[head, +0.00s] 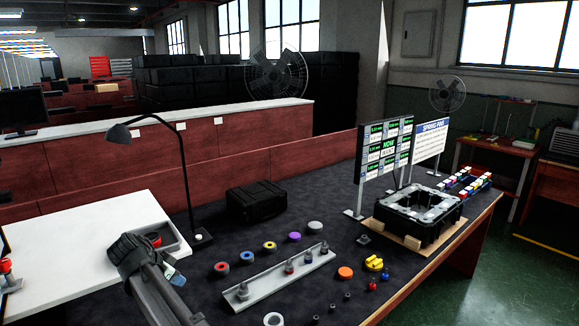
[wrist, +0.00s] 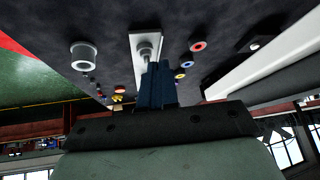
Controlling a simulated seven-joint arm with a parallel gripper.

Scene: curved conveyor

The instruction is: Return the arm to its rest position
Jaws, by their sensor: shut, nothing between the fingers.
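My gripper (wrist: 158,68) shows in the wrist view with its dark blue fingers together and nothing between them. Behind the fingertips in that picture is a light rail (wrist: 137,50) with a grey peg-like part on it; I cannot tell the gap between them. In the head view my arm enters from the bottom left, over the near left part of the dark table (head: 225,275). I cannot make out the fingertips there. The same rail (head: 265,288) lies to the right of my arm, with several upright parts on it.
A desk lamp (head: 182,165) and a grey tray (head: 172,238) stand near my arm on the left. Coloured rings, including a purple one (head: 294,237), lie around the rail. A black case (head: 256,203), a price display (head: 385,150) and a black open-frame fixture (head: 398,222) stand farther back.

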